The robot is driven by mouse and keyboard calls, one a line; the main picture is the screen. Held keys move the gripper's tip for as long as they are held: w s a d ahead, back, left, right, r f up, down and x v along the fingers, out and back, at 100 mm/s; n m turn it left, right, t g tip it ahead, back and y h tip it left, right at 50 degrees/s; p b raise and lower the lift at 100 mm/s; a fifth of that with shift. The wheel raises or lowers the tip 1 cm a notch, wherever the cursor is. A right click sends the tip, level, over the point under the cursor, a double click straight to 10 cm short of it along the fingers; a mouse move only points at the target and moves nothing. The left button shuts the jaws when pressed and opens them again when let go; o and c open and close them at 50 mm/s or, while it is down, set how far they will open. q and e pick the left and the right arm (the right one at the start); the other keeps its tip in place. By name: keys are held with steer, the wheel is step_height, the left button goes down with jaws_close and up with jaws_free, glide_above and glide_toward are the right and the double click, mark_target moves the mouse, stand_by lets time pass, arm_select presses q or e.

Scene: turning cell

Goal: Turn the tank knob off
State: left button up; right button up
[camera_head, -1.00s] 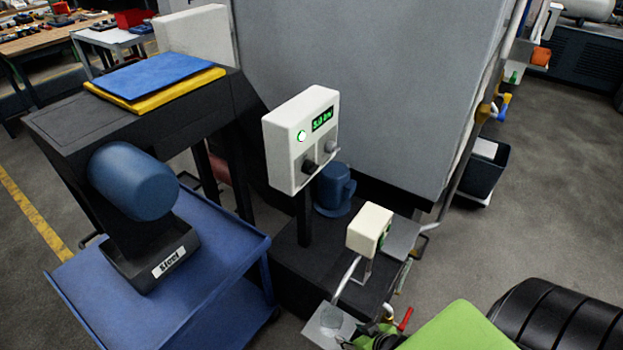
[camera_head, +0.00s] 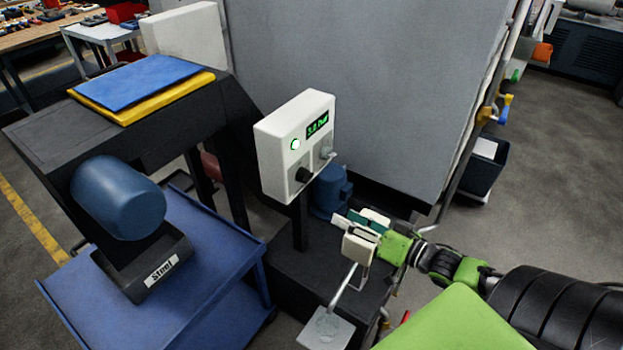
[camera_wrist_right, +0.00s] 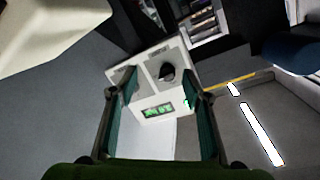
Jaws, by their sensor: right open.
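The white control box (camera_head: 285,150) stands on a dark post in the head view. Its front has a green display (camera_head: 317,125), a round green light (camera_head: 295,144), a black knob (camera_head: 303,174) and a grey knob (camera_head: 325,153). I cannot read which knob is the tank's. My right gripper (camera_head: 357,221) is open and empty, below and right of the box, apart from it. In the right wrist view, the box lies beyond the open fingers (camera_wrist_right: 161,92), with the black knob (camera_wrist_right: 168,73) between them. The left finger covers part of the box face. My left gripper is not in view.
A small cream box (camera_head: 357,248) on a bent pipe stands very close to my right gripper, partly hidden by it. A blue motor-like part (camera_head: 330,192) sits behind the post. A blue cart (camera_head: 190,290) stands left; a large grey cabinet (camera_head: 370,80) stands behind.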

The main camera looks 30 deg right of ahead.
mark_target(310, 179)
step_height(310, 179, up, 5)
steer(key=w+d+t+y, duration=0.1)
steer(key=d, duration=0.1)
steer(key=x, duration=1.3)
steer(key=shift+w+a+f, duration=0.15)
steer(key=shift+w+a, duration=0.05)
steer(key=shift+a, duration=0.05)
steer(key=c, duration=1.1)
